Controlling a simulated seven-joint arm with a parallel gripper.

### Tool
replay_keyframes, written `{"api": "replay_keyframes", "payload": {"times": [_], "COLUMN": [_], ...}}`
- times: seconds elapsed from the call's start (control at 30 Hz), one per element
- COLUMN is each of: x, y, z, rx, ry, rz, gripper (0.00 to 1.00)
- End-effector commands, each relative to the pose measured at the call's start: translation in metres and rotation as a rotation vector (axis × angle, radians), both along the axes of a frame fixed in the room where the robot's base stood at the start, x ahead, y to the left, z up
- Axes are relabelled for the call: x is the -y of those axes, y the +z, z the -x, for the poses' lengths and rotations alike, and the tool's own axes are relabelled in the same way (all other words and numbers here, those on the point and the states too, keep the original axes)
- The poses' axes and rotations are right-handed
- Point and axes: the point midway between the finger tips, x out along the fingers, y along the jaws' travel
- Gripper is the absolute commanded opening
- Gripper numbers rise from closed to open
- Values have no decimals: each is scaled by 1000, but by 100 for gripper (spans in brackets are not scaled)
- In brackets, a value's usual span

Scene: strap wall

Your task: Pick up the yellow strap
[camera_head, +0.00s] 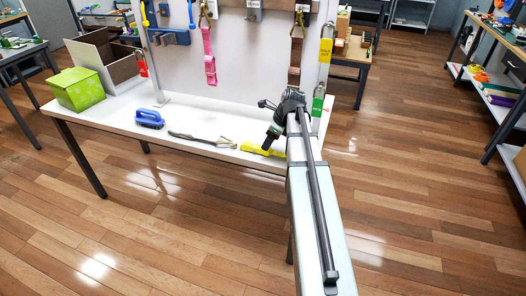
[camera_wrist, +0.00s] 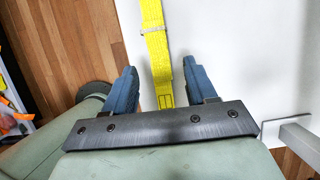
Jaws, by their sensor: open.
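The yellow strap (camera_head: 262,149) lies on the white table (camera_head: 190,125), near its front edge at the right end. In the wrist view the strap (camera_wrist: 157,45) runs from the top edge down between my two blue fingers, with a light band across it near the top. Its lower end, with dark stitching, lies between the fingers and close to the right one. My gripper (camera_wrist: 155,92) is open around the strap, with a gap on the left side. In the head view my gripper (camera_head: 270,138) is above the strap, partly hidden by my arm.
A dark strap (camera_head: 203,140) and a blue brush-like object (camera_head: 149,118) lie left of the yellow strap. A green box (camera_head: 77,89) and an open carton (camera_head: 108,62) stand further left. A pink strap (camera_head: 209,55) and a brown strap (camera_head: 296,50) hang on the panel behind.

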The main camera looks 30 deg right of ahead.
Motion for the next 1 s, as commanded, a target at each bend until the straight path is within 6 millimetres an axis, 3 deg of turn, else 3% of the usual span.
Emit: {"api": "replay_keyframes", "payload": {"times": [0.5, 0.73, 1.0], "x": [-20, -20, -20], "y": [-43, -45, -45], "z": [-16, -16, -16], "rx": [-1, 0, 0], "ry": [0, 0, 0], "rz": [0, 0, 0], "gripper": [56, 56, 32]}}
